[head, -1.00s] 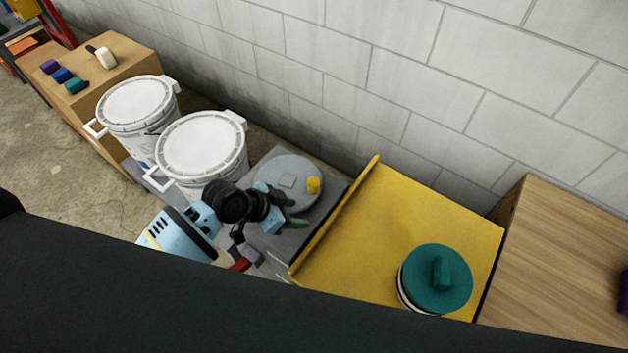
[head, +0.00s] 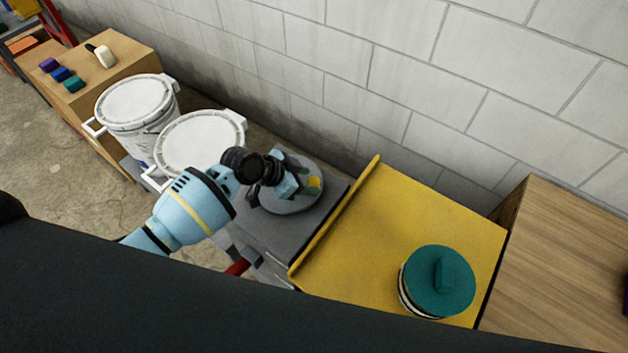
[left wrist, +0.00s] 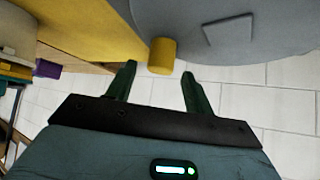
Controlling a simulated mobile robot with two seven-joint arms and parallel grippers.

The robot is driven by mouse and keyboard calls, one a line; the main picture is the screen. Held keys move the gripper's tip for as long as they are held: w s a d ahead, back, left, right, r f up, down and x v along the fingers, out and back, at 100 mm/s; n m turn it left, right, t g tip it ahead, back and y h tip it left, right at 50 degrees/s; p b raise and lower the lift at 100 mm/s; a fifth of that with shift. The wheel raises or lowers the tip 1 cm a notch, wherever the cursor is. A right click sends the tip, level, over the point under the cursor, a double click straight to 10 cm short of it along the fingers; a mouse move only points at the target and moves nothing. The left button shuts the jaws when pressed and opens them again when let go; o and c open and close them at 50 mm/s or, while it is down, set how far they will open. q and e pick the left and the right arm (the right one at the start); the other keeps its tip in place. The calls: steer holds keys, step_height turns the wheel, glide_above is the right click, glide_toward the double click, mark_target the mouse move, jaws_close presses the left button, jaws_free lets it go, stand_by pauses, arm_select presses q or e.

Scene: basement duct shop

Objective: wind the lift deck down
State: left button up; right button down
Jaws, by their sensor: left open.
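The yellow lift deck (head: 375,220) is in the head view, with a raised lip on its left edge. Left of it is a grey round wheel (head: 293,207) with a yellow knob (head: 314,182) on its face. The wheel (left wrist: 280,35) and knob (left wrist: 162,55) also show in the left wrist view. My left gripper (head: 298,183) is over the wheel at the knob, hiding part of both. In the left wrist view its open fingers (left wrist: 160,72) point at the knob, which lies just beyond and between the fingertips. My right gripper is not in view.
A teal-lidded round container (head: 438,280) stands on the deck. Two white lidded buckets (head: 197,142) stand left of the wheel. A red handle (head: 238,267) shows below my left arm. A wooden cabinet (head: 565,260) is at the right; a block wall (head: 400,80) runs behind.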

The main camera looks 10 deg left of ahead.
arm_select(q)
steer(key=shift+x, duration=1.5)
jaws_close()
